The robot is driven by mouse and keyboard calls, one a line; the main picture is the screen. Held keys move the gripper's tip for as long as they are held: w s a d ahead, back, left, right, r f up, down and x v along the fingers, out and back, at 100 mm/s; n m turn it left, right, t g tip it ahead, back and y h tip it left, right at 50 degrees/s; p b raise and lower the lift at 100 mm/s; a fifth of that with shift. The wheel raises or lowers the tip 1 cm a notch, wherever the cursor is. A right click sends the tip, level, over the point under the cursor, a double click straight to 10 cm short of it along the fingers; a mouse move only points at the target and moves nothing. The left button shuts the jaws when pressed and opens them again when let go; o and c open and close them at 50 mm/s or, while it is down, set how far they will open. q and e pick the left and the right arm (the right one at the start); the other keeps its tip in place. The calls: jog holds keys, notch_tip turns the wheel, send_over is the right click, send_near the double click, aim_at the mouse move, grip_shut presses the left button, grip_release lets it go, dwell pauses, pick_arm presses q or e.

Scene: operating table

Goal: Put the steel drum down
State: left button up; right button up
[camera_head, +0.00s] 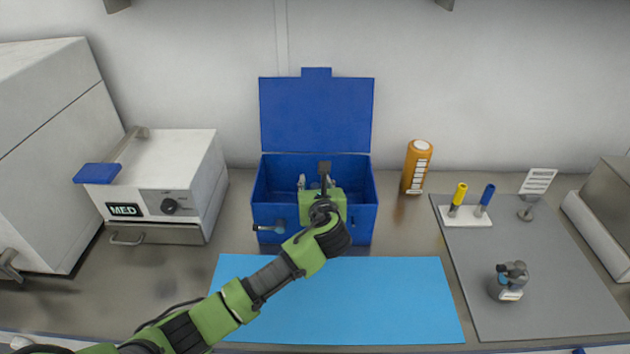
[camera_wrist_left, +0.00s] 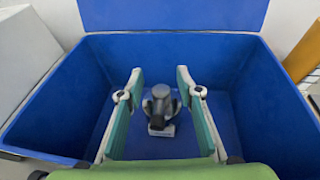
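My left gripper (camera_head: 316,184) reaches into the open blue box (camera_head: 262,190). In the left wrist view its two fingers (camera_wrist_left: 160,82) are spread apart, with nothing held between them. A small dark grey, metallic-looking object (camera_wrist_left: 160,108) with a white label stands on the box floor, seen between the fingers and apart from both. It may be the steel drum; the view is too small to be certain. In the head view my gripper hides it. A similar grey object (camera_head: 512,279) with a white label stands on the grey mat at the right. My right gripper is not in view.
The box lid (camera_head: 317,115) stands open behind. A light blue mat (camera_head: 380,300) lies clear in front. A MED-labelled unit (camera_head: 185,165) stands left, an orange bottle (camera_head: 417,167) right. The grey mat (camera_head: 560,300) carries a white holder (camera_head: 466,217) with yellow and blue handles.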

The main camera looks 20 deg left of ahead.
pick_arm(q)
jog(key=shift+r, duration=0.1)
jog(key=shift+r, duration=0.35)
jog(key=b+v, duration=0.1)
jog(key=v, duration=1.1)
jog(key=shift+r, duration=0.15)
jog(key=shift+r, duration=0.1)
